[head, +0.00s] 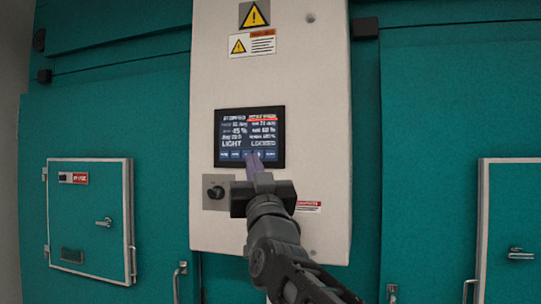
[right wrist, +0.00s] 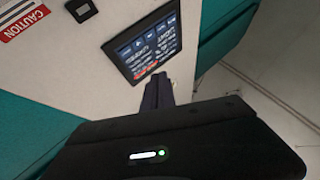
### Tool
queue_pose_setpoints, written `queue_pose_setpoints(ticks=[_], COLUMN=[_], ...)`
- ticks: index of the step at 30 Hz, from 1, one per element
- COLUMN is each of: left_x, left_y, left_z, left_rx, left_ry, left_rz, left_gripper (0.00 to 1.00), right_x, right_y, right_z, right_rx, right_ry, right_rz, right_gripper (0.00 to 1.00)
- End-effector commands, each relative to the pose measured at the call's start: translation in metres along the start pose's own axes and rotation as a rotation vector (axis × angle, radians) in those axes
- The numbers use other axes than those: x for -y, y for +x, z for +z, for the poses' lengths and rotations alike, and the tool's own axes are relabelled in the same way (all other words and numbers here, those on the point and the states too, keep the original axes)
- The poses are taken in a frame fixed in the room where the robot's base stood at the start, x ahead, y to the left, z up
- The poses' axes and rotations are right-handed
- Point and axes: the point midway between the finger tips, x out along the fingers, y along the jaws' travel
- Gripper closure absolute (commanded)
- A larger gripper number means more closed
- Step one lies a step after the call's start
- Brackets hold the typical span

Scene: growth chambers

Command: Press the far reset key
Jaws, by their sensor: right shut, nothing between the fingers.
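A dark touch screen (head: 250,130) with white text and a row of small blue keys along its bottom edge is set in a pale control panel (head: 215,60). Words such as LIGHT and LOCKED show on it; the key labels are too small to read, so I cannot tell which is a reset key. My right gripper (head: 254,158) is shut and empty, its fingertips over the lower edge of the screen, in front of the middle keys. In the right wrist view the fingers (right wrist: 158,92) point at the screen (right wrist: 146,46); contact cannot be told. My left gripper is out of view.
A black knob (head: 215,192) on a metal plate sits below left of the screen. Warning labels (head: 253,44) are above it. Teal chamber walls with a small hatch (head: 90,215) at left and another hatch (head: 510,225) at right flank the panel.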

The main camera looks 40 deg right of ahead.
Motion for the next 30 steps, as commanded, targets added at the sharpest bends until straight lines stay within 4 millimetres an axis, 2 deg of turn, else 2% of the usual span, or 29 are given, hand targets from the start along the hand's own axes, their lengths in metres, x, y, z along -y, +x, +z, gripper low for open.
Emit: queue_pose_setpoints(ticks=[3, 6, 20, 30], left_x=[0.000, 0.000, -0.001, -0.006], left_y=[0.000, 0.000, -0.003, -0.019], left_z=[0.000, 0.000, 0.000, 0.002], left_rx=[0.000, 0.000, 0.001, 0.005], left_ry=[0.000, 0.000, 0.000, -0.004], left_rz=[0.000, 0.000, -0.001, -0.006], left_gripper=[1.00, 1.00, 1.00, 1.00], right_x=[0.003, 0.003, -0.001, -0.021], right_y=[-0.001, -0.001, 0.005, 0.034], right_z=[-0.016, -0.019, -0.015, 0.002], right_rx=[-0.026, -0.031, -0.028, -0.026], right_ry=[-0.015, -0.018, -0.015, -0.016], right_rz=[0.002, 0.002, 0.003, 0.004], right_gripper=[1.00, 1.00, 1.00, 1.00])
